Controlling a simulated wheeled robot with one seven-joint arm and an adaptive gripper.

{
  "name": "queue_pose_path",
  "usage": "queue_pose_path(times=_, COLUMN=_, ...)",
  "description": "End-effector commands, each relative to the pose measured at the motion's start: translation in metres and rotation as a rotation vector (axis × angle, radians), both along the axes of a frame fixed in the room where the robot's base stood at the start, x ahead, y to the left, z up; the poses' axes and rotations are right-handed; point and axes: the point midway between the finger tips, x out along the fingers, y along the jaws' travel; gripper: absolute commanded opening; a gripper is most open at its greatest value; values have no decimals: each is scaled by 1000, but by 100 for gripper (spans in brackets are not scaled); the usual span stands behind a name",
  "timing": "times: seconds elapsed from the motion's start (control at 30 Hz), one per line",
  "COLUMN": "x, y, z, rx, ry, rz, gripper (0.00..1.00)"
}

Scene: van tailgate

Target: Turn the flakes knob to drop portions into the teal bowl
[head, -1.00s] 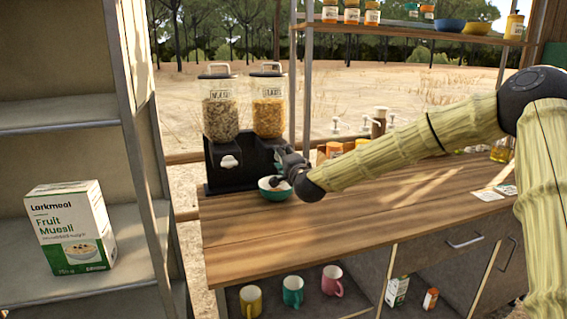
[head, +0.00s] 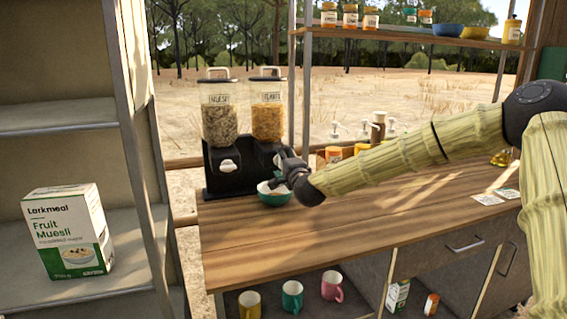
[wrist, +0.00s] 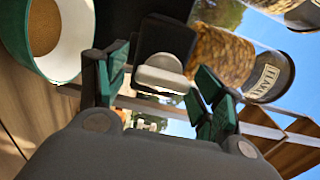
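The dispenser (head: 215,175) has a muesli hopper (head: 219,120) on the left and a flakes hopper (head: 267,115) on the right. The pale flakes knob (wrist: 160,80) shows in the wrist view between my gripper's (wrist: 160,78) two green-tipped fingers. The fingers stand apart, with visible gaps to the knob; contact is not seen. The teal bowl (head: 266,196) stands on the counter under the flakes side. In the wrist view the bowl (wrist: 85,40) holds a brown layer. In the head view my gripper (head: 280,168) partly hides the knob and bowl.
The muesli knob (head: 227,166) sits left of my gripper. Jars (head: 333,154) and pump bottles (head: 378,130) stand behind my arm. The front of the wooden counter (head: 300,230) is clear. A muesli box (head: 70,235) stands on the left shelf.

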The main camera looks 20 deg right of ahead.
Motion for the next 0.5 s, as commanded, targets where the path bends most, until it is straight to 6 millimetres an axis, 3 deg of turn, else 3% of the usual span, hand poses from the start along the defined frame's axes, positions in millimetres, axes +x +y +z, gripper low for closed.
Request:
queue_pose_path(times=0.3, x=-3, y=1, z=1, rx=0, ry=0, rz=1, gripper=68)
queue_pose_path(times=0.5, x=-26, y=0, z=1, rx=0, ry=0, rz=2, gripper=68)
